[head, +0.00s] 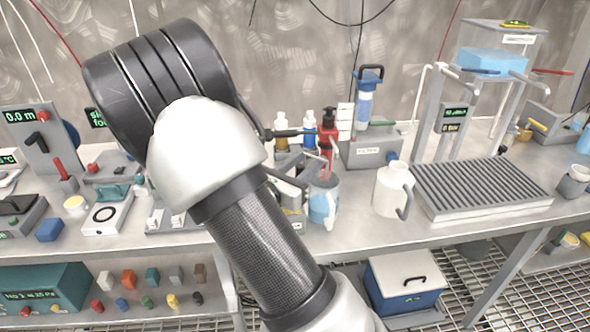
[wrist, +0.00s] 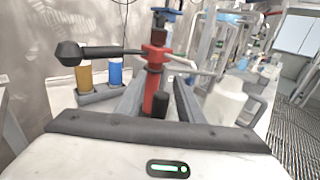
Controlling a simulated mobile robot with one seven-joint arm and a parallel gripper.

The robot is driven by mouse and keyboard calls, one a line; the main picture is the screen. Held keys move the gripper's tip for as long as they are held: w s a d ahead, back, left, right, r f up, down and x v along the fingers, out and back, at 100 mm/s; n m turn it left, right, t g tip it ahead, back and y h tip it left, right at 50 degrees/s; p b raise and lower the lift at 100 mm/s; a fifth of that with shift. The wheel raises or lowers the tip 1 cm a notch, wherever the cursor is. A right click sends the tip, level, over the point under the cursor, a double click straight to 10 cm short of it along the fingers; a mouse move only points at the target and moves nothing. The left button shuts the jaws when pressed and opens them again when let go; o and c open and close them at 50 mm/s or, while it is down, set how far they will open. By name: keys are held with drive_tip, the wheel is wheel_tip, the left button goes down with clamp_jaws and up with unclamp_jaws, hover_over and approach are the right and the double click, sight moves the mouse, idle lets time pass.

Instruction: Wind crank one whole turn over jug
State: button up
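The crank is a red hand pump (head: 327,135) on the bench; its black handle (head: 288,133) points left. In the wrist view the red hub (wrist: 155,52) carries a dark bar ending in a black knob (wrist: 68,52) at left, and a thin grey spout runs right. My gripper (wrist: 162,80) is open; the red post shows between its fingers, with no clear contact, and the black knob is outside them at left. A clear jug (head: 322,203) with blue contents stands below the pump in the head view. My arm partly hides the gripper there.
A white jug (head: 391,188) stands right of the clear jug, beside a ribbed grey tray (head: 480,185). An orange bottle (wrist: 85,78) and a blue bottle (wrist: 115,73) stand left of the pump.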

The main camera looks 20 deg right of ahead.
drive_tip(key=p+v, duration=0.2)
drive_tip(key=v, duration=1.5)
drive_tip(key=shift+a, duration=0.1)
